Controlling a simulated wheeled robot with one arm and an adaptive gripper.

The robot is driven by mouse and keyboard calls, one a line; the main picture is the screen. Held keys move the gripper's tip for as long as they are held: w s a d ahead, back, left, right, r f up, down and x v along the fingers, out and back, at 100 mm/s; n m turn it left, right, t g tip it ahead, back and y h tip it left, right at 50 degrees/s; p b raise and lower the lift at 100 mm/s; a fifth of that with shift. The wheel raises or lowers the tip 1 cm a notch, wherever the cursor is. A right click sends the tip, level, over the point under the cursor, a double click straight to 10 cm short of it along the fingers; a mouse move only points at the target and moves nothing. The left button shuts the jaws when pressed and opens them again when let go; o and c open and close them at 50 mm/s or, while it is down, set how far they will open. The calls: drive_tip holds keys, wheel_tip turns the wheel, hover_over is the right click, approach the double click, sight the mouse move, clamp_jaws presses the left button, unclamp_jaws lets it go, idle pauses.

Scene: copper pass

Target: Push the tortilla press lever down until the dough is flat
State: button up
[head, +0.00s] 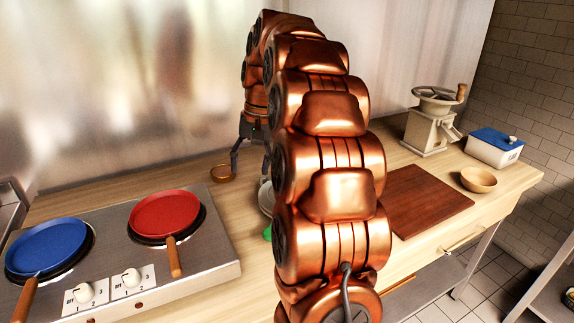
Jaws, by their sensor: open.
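I cannot make out the tortilla press, its lever or the dough; my copper arm covers the middle of the counter. A pale grey rounded edge (265,198) shows just left of my arm, with a small green piece (267,232) below it. I cannot tell what either belongs to. My gripper (250,165) points down over the back of the counter, left of my arm. Its dark fingers are apart and nothing shows between them. Its right finger is partly hidden by my arm.
A hob (205,262) with a blue pan (47,247) and a red pan (164,212) is at left. A brown ring-like item (222,173) lies near my gripper. At right are a brown board (420,200), wooden bowl (478,180), hand mill (430,130) and blue-lidded box (493,150).

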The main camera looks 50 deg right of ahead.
drive_tip(key=d+m, duration=0.1)
drive_tip(key=d, duration=0.4)
drive_tip(key=d+m, duration=0.1)
drive_tip(key=d, duration=0.4)
drive_tip(key=d+m+t, duration=0.1)
drive_tip(key=d, duration=0.4)
drive_tip(key=shift+w+d, duration=0.3)
drive_tip(key=shift+p+x, duration=0.85)
drive_tip(key=shift+x, duration=3.05)
drive_tip(key=shift+c, duration=0.3)
clamp_jaws()
